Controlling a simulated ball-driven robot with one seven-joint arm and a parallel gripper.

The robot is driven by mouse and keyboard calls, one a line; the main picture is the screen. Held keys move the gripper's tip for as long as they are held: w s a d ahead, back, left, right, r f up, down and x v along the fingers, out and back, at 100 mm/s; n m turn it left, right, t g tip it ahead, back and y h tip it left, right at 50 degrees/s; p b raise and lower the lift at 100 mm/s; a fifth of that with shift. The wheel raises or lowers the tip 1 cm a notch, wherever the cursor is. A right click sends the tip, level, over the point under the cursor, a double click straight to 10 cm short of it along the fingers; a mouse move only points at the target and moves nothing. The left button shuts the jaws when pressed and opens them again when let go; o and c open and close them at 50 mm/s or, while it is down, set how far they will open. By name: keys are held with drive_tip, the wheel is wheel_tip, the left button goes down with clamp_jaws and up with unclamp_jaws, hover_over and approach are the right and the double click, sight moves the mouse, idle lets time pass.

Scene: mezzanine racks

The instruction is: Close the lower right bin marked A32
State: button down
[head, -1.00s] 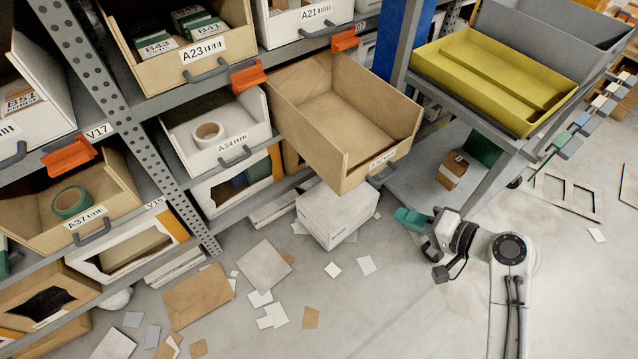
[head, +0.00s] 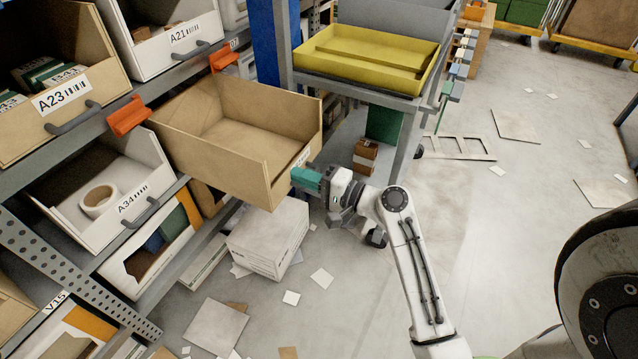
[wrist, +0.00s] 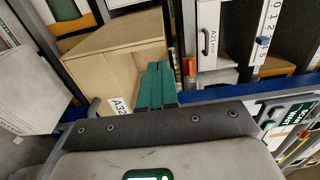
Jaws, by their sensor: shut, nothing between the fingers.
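The bin marked A32 (head: 225,160) is a tan, empty, open-topped bin pulled far out of the rack in the head view. Its front panel faces right, with a label partly hidden by my gripper. The wrist view shows its tan side and front (wrist: 115,62), the A32 label and a grey handle. My gripper (head: 302,180), with teal fingers, is shut and empty at the bin's front panel. In the wrist view the fingers (wrist: 156,84) lie just beside the label. Whether they touch the panel, I cannot tell.
A white bin A34 (head: 62,202) with a tape roll sits left, below bin A23 (head: 30,128). A white box (head: 262,245) stands on the floor under A32. A grey cart with a yellow tray (head: 345,75) stands behind. Loose papers litter the floor; open floor lies right.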

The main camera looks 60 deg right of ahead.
drive_tip(key=w, duration=0.6)
drive_tip(key=shift+w, duration=0.35)
drive_tip(key=shift+a, duration=0.1)
